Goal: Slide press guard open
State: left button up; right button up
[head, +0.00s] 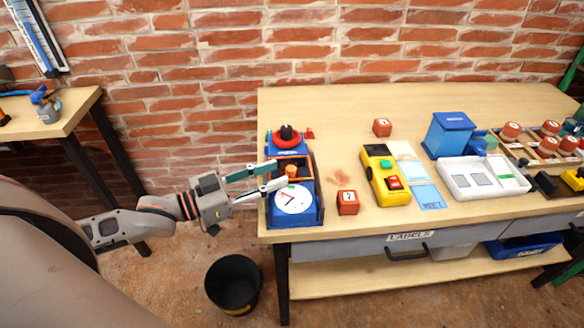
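The press (312,214) is a blue-framed unit at the left end of the workbench, with a black knob in a red ring (286,137) at its back. A white round dial (293,199) with red marks lies at its front. A small orange-brown cylinder (291,170) stands in its middle. I cannot make out clearly which part is the guard. My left gripper (281,174) reaches in from the left over the press. Its two fingers are spread, with the tips close to the cylinder; contact cannot be told. My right gripper is not in view.
Red cubes (348,203) and a yellow button box (383,176) stand right of the press. Further right are a blue box (448,135) and a white tray (481,178). A black bin (232,284) stands on the floor. A brick wall (240,60) closes off the back.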

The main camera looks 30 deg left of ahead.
aim_at(291, 168)
pick_arm(q)
jog(key=x, duration=0.3)
jog(key=shift+w, duration=0.1)
jog(key=shift+x, duration=1.1)
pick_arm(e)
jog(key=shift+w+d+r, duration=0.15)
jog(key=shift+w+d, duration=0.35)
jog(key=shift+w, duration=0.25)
pick_arm(q)
jog(key=shift+c, duration=0.4)
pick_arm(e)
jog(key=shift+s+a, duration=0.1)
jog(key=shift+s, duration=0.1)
